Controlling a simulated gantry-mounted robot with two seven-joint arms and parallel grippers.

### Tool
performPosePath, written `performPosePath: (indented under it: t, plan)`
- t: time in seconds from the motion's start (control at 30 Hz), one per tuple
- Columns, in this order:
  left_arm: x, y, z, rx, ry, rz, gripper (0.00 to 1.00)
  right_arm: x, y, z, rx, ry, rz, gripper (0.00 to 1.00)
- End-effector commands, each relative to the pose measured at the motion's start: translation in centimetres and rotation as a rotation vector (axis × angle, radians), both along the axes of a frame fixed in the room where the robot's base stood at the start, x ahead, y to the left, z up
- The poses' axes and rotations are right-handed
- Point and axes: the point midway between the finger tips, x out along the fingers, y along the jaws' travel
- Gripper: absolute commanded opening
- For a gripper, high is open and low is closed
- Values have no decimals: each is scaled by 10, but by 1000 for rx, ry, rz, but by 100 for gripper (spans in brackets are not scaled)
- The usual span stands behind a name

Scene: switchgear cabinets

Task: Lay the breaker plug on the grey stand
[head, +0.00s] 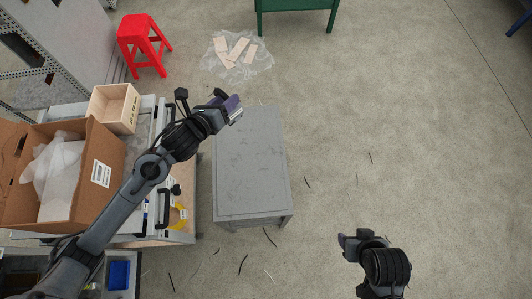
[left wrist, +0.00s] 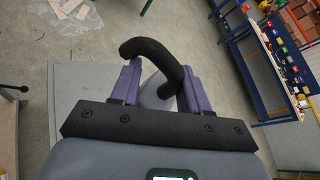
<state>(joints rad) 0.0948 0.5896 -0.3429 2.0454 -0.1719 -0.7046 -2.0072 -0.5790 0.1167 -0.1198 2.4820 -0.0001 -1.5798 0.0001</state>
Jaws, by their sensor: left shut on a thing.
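The grey stand (head: 250,165) is a low table with a bare, scuffed top in the middle of the head view; part of its top also shows in the left wrist view (left wrist: 75,85). My left gripper (head: 230,106) is over the stand's far left corner. In the left wrist view its purple fingers (left wrist: 160,88) are shut on the breaker plug, whose thick, black, bent part (left wrist: 150,48) arches between them. A pale grey part of it shows below the bend; the rest is hidden. My right gripper (head: 358,240) is low at right, away from the stand; its fingers are unclear.
A workbench at left holds an open cardboard box (head: 105,150) and a wooden box (head: 115,108). A red stool (head: 145,45) and plastic sheet with pale pieces (head: 235,55) lie beyond. A green table (head: 297,12) stands at the back. The floor right of the stand is mostly clear.

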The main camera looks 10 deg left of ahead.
Motion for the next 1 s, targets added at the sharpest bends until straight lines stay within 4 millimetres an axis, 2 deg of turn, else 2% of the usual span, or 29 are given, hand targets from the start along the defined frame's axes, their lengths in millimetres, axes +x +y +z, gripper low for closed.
performPosePath:
  t: [0.03,0.1,0.3,0.4,0.5,0.6,0.7,0.9,1.0]
  plan:
    - [5,-7,-38,-6,4,13,0,0,0,-24,-1,1,1,55]
    - [11,-15,-74,-7,4,33,0,0,-1,-42,-3,2,2,55]
    - [18,-44,-179,-11,2,84,0,-1,-2,-94,-8,4,5,55]
    - [17,-62,-226,-13,0,100,0,-1,-2,-121,-8,4,5,55]
    - [15,-78,-264,-15,-1,110,0,-1,-2,-143,-8,5,5,55]
    - [12,-93,-292,-19,-2,113,0,-1,-2,-162,-8,5,5,55]
    - [10,-105,-312,-22,-2,112,0,-1,-1,-176,-7,5,4,55]
    - [7,-120,-335,-23,-2,108,0,0,-1,-191,-4,5,2,55]
    - [9,-118,-342,-22,-1,107,0,0,0,-195,-1,4,1,55]
